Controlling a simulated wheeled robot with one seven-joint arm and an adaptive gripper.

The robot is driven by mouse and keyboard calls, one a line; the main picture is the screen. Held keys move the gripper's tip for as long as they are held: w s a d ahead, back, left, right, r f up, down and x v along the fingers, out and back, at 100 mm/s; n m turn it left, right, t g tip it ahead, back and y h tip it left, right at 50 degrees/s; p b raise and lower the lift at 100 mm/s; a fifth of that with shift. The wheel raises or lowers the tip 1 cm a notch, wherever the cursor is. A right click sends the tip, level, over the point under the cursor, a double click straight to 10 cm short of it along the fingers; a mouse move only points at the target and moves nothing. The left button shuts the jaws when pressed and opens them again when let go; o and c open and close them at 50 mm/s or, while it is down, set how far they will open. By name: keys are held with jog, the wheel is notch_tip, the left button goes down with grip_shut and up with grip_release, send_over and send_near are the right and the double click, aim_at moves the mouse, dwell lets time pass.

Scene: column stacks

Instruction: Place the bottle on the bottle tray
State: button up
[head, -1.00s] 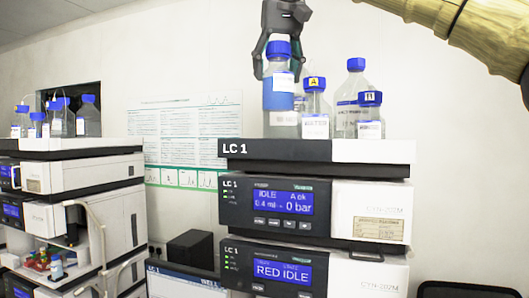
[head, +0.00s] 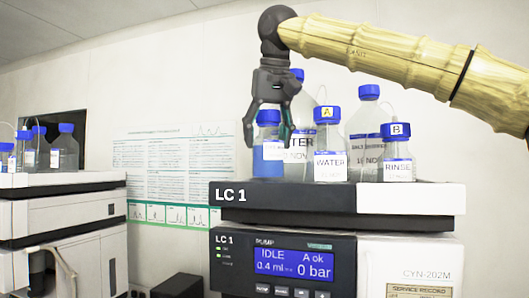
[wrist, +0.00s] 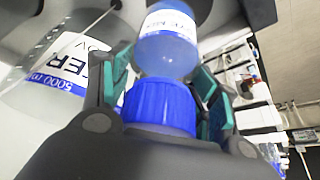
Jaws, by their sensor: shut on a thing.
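The bottle (head: 268,158) has a blue cap, a white label and blue liquid. It stands upright at the left end of the bottle tray (head: 300,198), the black-and-white top marked LC 1. Its base appears at the tray's top surface; I cannot tell whether it touches. My gripper (head: 267,142) comes down from above with its fingers around the cap and upper bottle, shut on it. In the wrist view the blue cap (wrist: 160,103) sits between the teal finger pads, with the body beyond it. The fingers partly hide the bottle's upper part.
The WATER bottle A (head: 328,150) and the RINSE bottle B (head: 397,155) stand to the right on the tray. Large clear bottles (head: 366,130) stand behind, one close beside my gripper. The pump unit (head: 285,262) is below. Another stack (head: 70,190) stands at the left.

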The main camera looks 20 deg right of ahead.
aim_at(264, 153)
jog(key=shift+f, duration=0.15)
jog(key=shift+s+a+f+p, duration=0.15)
jog(key=shift+a+f+p, duration=0.1)
jog(key=shift+f, duration=0.3)
jog(key=shift+s+a+f+p, duration=0.15)
jog(key=shift+a+f+p, duration=0.1)
jog(key=shift+f, duration=0.25)
jog(key=shift+w+d+f, duration=0.2)
jog(key=shift+d+f, duration=0.2)
jog(key=shift+f, duration=0.35)
jog(key=shift+s+a, duration=0.1)
jog(key=shift+a, duration=0.25)
jog(key=o, duration=1.2)
jog(key=shift+f, duration=0.1)
jog(key=shift+c, duration=0.2)
jog(key=shift+o, duration=0.9)
jog(key=shift+d, duration=0.25)
jog(key=shift+a, duration=0.2)
